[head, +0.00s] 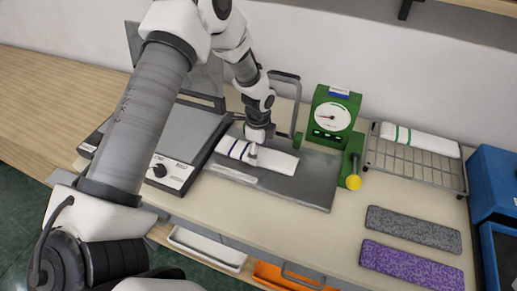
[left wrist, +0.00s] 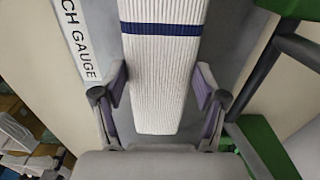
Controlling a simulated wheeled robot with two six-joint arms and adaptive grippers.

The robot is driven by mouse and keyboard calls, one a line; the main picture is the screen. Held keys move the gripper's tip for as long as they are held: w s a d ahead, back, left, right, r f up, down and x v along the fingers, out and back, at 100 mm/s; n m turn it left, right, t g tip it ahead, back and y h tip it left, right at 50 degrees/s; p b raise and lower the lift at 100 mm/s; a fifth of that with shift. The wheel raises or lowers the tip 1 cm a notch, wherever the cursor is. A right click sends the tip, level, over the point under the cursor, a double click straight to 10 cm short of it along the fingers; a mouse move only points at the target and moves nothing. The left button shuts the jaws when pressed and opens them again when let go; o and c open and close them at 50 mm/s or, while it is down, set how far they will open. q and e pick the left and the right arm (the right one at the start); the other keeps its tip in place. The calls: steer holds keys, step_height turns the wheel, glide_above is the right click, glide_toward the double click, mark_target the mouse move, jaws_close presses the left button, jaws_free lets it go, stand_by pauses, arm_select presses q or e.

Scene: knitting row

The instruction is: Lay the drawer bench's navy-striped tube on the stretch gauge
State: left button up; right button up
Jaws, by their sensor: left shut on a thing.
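The white ribbed tube with navy stripes (head: 278,162) lies along the grey plate of the stretch gauge (head: 315,178), on it or just above it; I cannot tell which. In the left wrist view, the tube (left wrist: 162,75) runs lengthwise between the fingers, with one navy band showing. My left gripper (head: 254,151) comes down over the tube's middle and is shut on it, with a finger on each side in the left wrist view (left wrist: 160,95). The gauge's green dial housing (head: 333,115) stands behind the plate. My right gripper is out of view.
A flat grey press (head: 170,145) with a knob stands left of the gauge. A wire rack (head: 415,168) at right holds a white tube with green stripes (head: 420,140). Grey (head: 413,229) and purple (head: 410,265) knitted pieces lie in front. A blue crate (head: 497,185) stands far right.

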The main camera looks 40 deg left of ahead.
mark_target(259, 154)
arm_select(q)
steer(key=shift+f, duration=0.1)
steer(key=o, duration=0.9)
steer(key=shift+s+d, duration=0.1)
steer(key=shift+s, duration=0.05)
steer(key=shift+r, duration=0.6)
step_height(259, 154, up, 11)
steer(key=shift+r+b, duration=0.1)
steer(key=shift+b, duration=1.05)
steer(key=shift+r, duration=0.1)
